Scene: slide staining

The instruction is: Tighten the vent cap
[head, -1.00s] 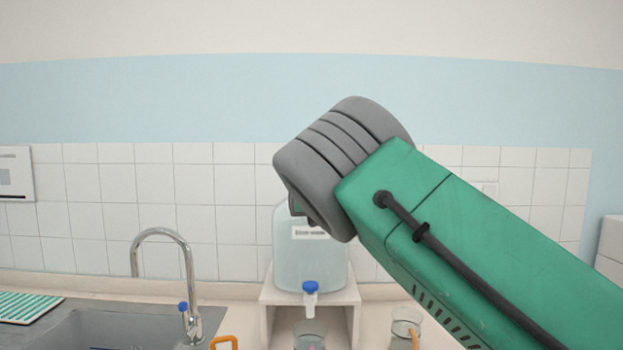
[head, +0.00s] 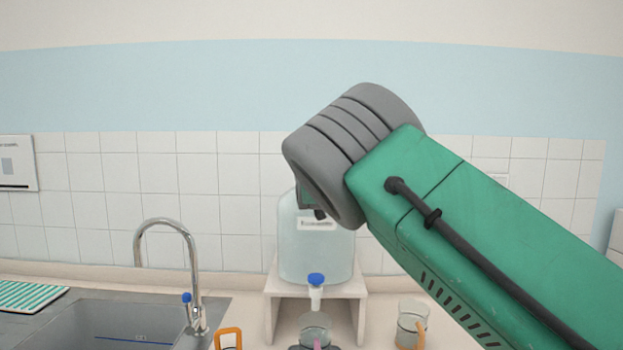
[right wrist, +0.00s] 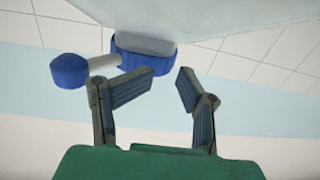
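In the right wrist view, which is upside down, a blue cap (right wrist: 138,64) sits on the white neck of the carboy (right wrist: 200,12). A smaller blue cap (right wrist: 68,72) on a short white stem sticks out to the left of it. My right gripper (right wrist: 167,76) is open and empty, its fingertips close to the larger blue cap, with the smaller cap left of the fingers. My left gripper is out of view.
The white stand (head: 272,292) holds the carboy; its blue-handled spigot (head: 316,280) faces front above a glass beaker (head: 315,328). Another beaker (head: 411,322) stands to the right. A sink (head: 110,325) with a tall faucet (head: 190,260) and a striped mat (head: 28,296) are at left.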

